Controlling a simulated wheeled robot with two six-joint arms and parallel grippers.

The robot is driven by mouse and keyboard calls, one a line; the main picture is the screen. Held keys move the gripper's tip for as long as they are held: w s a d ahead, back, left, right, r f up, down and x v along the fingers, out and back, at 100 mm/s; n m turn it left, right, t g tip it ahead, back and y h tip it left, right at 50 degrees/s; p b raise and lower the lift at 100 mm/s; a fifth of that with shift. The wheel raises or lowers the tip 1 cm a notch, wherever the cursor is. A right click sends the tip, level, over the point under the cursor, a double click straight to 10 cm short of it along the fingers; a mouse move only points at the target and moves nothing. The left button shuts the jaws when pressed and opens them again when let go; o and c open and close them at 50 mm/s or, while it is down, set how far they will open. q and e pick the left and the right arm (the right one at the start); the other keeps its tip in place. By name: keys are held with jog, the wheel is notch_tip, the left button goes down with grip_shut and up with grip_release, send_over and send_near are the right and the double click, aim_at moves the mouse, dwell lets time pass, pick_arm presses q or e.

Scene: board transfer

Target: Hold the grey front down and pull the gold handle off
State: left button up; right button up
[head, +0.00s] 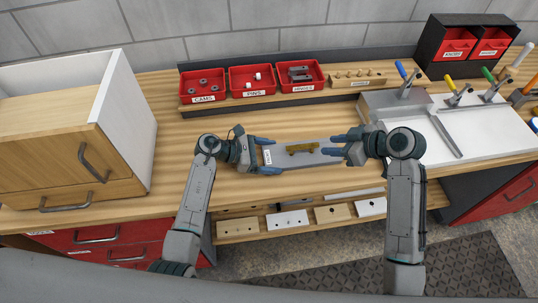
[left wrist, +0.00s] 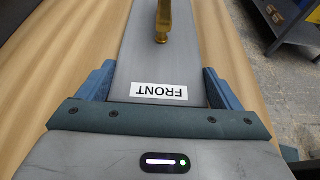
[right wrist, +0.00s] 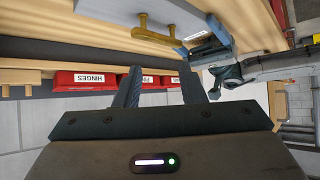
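The grey front (head: 322,159) is a flat board lying on the wooden bench, with a white FRONT label (left wrist: 160,91) at its left end. The gold handle (head: 302,148) stands on its middle; it also shows in the left wrist view (left wrist: 162,22) and the right wrist view (right wrist: 157,29). My left gripper (head: 267,156) is at the board's left end, its blue fingers against both long edges. My right gripper (head: 334,145) is over the board's right end, to the right of the handle. Its fingers are apart with nothing between them in the right wrist view (right wrist: 159,75).
Red bins (head: 252,81) and a wooden peg block (head: 357,78) line the back. A wooden cabinet (head: 60,150) stands at left. A white-topped fixture with clamps (head: 480,128) is at right. Several blocks (head: 287,220) lie on a lower shelf in front.

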pick_arm(q)
jog(key=c, duration=0.4)
jog(key=shift+o, duration=0.2)
pick_arm(e)
jog(key=shift+c, duration=0.6)
jog(key=n+g, duration=0.5)
jog(key=n, duration=0.1)
send_near(305, 145)
jog(key=shift+w+d+f+y, duration=0.15)
jog(key=shift+w+f+y, duration=0.25)
jog(key=shift+f, duration=0.45)
jog(key=shift+a+f+n+g, duration=0.5)
jog(key=shift+a+f, duration=0.25)
jog(key=shift+a, duration=0.3)
jog(key=shift+a+f+n+g, duration=0.5)
jog(key=shift+a+f, duration=0.25)
jog(key=shift+a, duration=0.3)
jog(key=shift+a+f+n+g, duration=0.5)
jog(key=shift+a+f, duration=0.3)
jog(key=shift+a, duration=0.3)
grip_shut()
